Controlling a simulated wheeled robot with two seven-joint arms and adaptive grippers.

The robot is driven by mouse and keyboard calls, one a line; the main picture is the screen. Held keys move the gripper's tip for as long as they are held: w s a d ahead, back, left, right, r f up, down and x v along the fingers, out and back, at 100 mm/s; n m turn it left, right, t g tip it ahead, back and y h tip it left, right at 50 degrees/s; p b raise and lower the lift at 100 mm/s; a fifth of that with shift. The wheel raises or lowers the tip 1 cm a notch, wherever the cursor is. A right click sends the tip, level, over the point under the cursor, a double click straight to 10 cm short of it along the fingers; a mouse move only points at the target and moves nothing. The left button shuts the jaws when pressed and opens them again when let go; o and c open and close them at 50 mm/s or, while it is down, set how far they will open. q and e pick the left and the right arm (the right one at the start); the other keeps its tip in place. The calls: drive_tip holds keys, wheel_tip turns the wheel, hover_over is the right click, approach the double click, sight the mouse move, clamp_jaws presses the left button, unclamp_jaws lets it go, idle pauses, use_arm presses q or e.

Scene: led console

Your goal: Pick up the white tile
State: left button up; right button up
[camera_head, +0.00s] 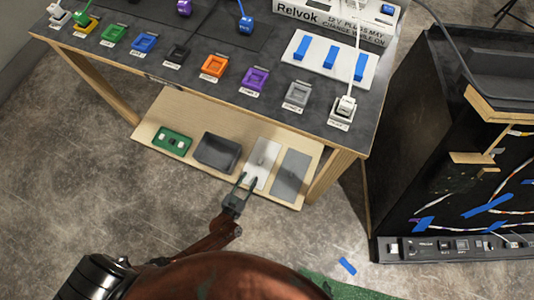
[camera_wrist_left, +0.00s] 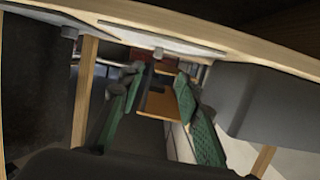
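The white tile (camera_head: 265,154) lies on the low wooden shelf under the table, between a dark tray and a grey tile, with a small knob on top. In the left wrist view, where the shelf appears upside down, the white tile (camera_wrist_left: 140,35) and its knob show at the top. My left gripper (camera_head: 247,179) is open and empty at the shelf's front edge, with its fingers pointing inward over the near end of the tile. Its green finger pads show apart in the left wrist view (camera_wrist_left: 157,75). Contact with the tile cannot be told. My right gripper is not in view.
The shelf (camera_head: 150,133) also holds a green part (camera_head: 172,141), the dark tray (camera_head: 216,150) and the grey tile (camera_head: 291,173). The tabletop (camera_head: 200,88) hangs above, with coloured sockets along it. A table leg (camera_head: 325,176) and black console (camera_head: 405,120) stand at right.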

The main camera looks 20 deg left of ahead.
sight(259, 163)
use_arm(q)
drive_tip(key=shift+n+t, duration=0.3)
drive_tip(key=shift+t, duration=0.2)
drive_tip(key=w, duration=0.1)
drive_tip(key=w+b, duration=0.1)
drive_tip(key=w+d+f+b, duration=0.1)
drive_tip(key=w, duration=0.1)
drive_tip(key=shift+w+f+b, duration=0.15)
drive_tip(key=shift+w+b, duration=0.35)
drive_tip(key=shift+w, duration=0.25)
drive_tip(key=shift+w+f, duration=0.15)
drive_tip(key=shift+w, duration=0.1)
drive_tip(key=w+b, duration=0.1)
drive_tip(key=w+f+b, duration=0.1)
drive_tip(key=w, duration=0.1)
drive_tip(key=shift+w+d+f+b, duration=0.1)
drive_tip(key=shift+w+f+b, duration=0.1)
drive_tip(key=shift+b, duration=0.2)
drive_tip(key=shift+w+r, duration=0.15)
drive_tip(key=shift+w, duration=0.2)
use_arm(e)
wheel_tip(259, 163, down, 3)
drive_tip(key=t, duration=0.3)
drive_tip(key=shift+w+d+r+n+y, duration=0.1)
drive_tip(key=shift+d+n+y, duration=0.05)
drive_tip(key=shift+n+y, duration=0.15)
use_arm(q)
drive_tip(key=shift+c, duration=0.4)
clamp_jaws()
